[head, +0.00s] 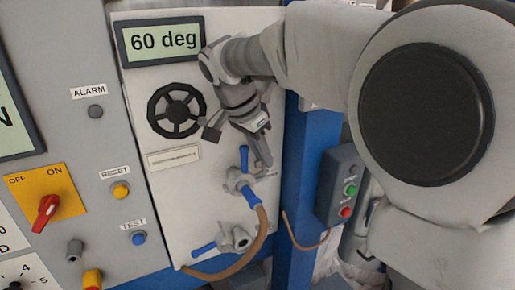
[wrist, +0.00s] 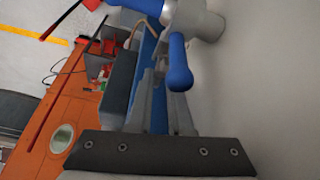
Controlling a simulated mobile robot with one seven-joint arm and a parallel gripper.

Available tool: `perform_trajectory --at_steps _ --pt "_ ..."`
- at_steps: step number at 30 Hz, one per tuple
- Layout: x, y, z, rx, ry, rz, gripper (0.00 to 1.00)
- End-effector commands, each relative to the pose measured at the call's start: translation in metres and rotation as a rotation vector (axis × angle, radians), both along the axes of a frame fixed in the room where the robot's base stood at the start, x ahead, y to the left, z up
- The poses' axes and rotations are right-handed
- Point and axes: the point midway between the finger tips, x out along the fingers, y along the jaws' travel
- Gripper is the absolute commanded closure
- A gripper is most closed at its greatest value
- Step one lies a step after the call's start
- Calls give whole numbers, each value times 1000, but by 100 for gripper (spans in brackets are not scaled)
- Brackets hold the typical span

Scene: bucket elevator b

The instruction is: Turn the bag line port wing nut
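The upper port (head: 238,180) on the white panel has a blue wing-like handle (head: 245,158) pointing up and a brown hose. A lower port (head: 236,239) has a blue handle (head: 204,249) pointing left. I cannot tell from any label which is the bag line port. My gripper (head: 264,158) is just right of the upper blue handle, fingers pointing down. In the wrist view, a blue handle (wrist: 179,65) with a rounded end lies close to the fingertips (wrist: 163,85). The fingers look apart with a narrow gap and nothing held. Contact with the handle is unclear.
A black handwheel (head: 176,111) and a "60 deg" display (head: 161,41) are above left. A grey button box (head: 341,186) is right of the blue column (head: 297,205). The brown hose (head: 262,232) curves below the upper port. An orange surface (wrist: 62,122) shows in the wrist view.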

Motion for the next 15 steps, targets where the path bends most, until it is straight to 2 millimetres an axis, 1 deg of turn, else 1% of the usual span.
perform_trajectory --at_steps 1,2,10,15 --pt "0 -1 0 -2 2 -1 98" --pt "0 -1 0 -2 2 -1 100" --pt "-1 -1 -1 -2 3 3 100" --pt "-1 -2 -2 -2 1 77 100"
